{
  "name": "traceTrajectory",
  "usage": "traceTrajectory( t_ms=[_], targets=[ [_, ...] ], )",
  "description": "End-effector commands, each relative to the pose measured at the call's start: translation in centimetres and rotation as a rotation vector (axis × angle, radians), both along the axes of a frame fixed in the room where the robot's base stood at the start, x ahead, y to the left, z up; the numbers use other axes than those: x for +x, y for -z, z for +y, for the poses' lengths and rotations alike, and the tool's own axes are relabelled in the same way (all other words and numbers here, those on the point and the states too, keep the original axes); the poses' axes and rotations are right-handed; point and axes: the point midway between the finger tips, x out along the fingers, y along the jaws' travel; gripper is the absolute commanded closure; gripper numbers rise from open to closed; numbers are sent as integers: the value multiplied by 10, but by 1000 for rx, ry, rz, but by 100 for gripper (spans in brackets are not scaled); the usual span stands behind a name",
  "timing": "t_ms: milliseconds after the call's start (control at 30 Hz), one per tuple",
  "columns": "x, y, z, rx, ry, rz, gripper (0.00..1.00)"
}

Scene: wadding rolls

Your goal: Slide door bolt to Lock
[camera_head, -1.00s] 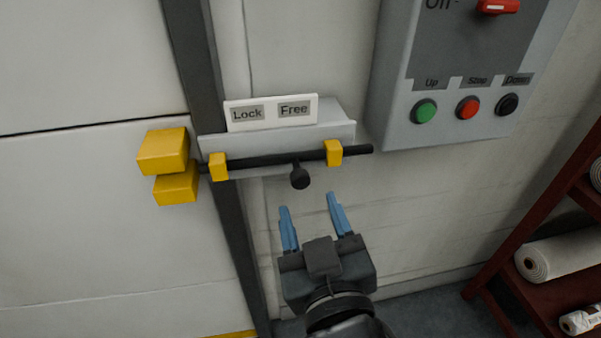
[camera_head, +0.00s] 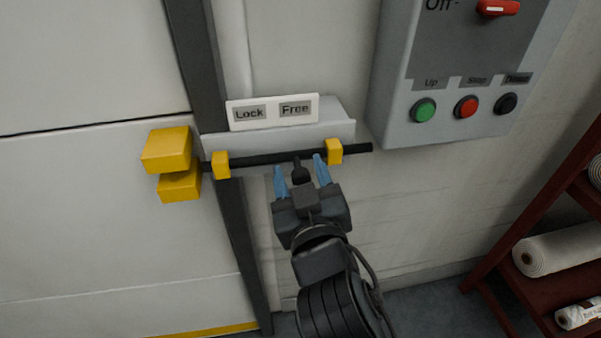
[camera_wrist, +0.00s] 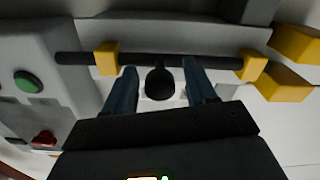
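The black door bolt (camera_head: 257,159) lies across a grey bracket (camera_head: 280,136) through two yellow guides. Its round black knob (camera_head: 300,174) hangs below the bar, nearer the right guide, under the "Free" label (camera_head: 295,109). The "Lock" label (camera_head: 249,113) is to its left. My gripper (camera_head: 300,172) is open, with its blue fingers on either side of the knob. In the wrist view the knob (camera_wrist: 159,82) sits between the two fingers with gaps on both sides. The bolt's left end is near the yellow blocks on the door.
Yellow blocks (camera_head: 168,150) sit on the white door panel (camera_head: 80,220) at the left. A grey control box (camera_head: 455,75) with buttons and a red switch is on the wall at upper right. A red shelf (camera_head: 545,280) with rolls stands at far right.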

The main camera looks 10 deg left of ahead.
Motion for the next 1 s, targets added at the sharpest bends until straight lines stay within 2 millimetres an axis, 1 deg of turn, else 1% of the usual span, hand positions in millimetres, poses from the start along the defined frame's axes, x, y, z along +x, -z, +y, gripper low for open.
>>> traceTrajectory(
  t_ms=[33,67,567,867,1000],
  targets=[
    [0,0,0,0,0,0,49],
    [0,0,0,0,0,0,52],
    [0,0,0,0,0,0,100],
    [0,0,0,0,0,0,100],
    [-3,4,9,-1,-2,-1,100]
  ],
)
